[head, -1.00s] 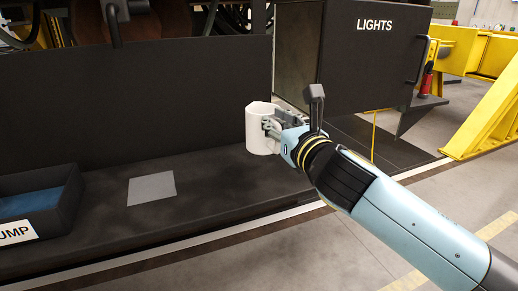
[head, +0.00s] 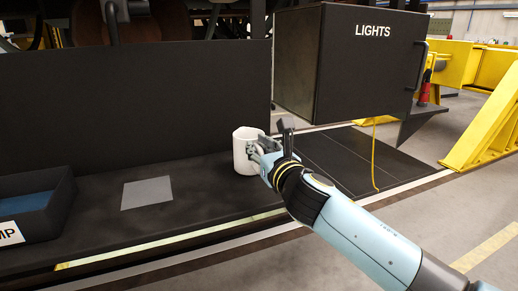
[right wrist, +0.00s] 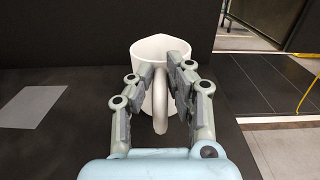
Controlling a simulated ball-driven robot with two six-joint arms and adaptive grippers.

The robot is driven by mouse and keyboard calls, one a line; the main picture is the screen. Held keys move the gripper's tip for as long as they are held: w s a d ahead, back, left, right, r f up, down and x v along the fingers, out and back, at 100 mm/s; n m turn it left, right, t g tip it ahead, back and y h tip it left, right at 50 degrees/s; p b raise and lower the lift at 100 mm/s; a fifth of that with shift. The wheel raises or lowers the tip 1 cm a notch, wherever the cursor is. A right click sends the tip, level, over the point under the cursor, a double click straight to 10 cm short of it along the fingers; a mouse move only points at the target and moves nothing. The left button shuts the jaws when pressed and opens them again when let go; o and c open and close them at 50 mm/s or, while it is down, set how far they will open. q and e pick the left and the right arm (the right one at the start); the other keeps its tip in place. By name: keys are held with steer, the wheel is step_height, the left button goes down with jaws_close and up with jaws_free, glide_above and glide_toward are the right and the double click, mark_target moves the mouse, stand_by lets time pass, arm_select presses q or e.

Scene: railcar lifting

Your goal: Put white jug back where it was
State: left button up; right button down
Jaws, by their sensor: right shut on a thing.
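The white jug (head: 243,152) is upright at the right end of the dark shelf in the head view. In the right wrist view the jug (right wrist: 148,50) shows its handle towards me. My right gripper (head: 262,150) is shut on the handle, with its fingers on both sides of it in the right wrist view (right wrist: 163,92). The jug's base is at or just above the shelf; I cannot tell whether it touches. My left gripper is not in view.
A grey square (head: 147,193) lies bare on the shelf (head: 190,205), left of the jug. A dark bin with a blue inside (head: 62,207) stands at the far left. A dark panel (head: 150,105) rises behind. The LIGHTS box (head: 365,75) and a yellow cable (head: 375,160) are to the right.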

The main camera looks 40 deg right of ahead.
steer(key=c, duration=1.3)
jaws_free()
steer(key=shift+f, duration=0.15)
steer(key=shift+o, duration=0.2)
steer(key=shift+r, duration=0.25)
steer(key=b+v, duration=0.1)
steer(key=v, duration=1.1)
steer(key=shift+d, duration=0.1)
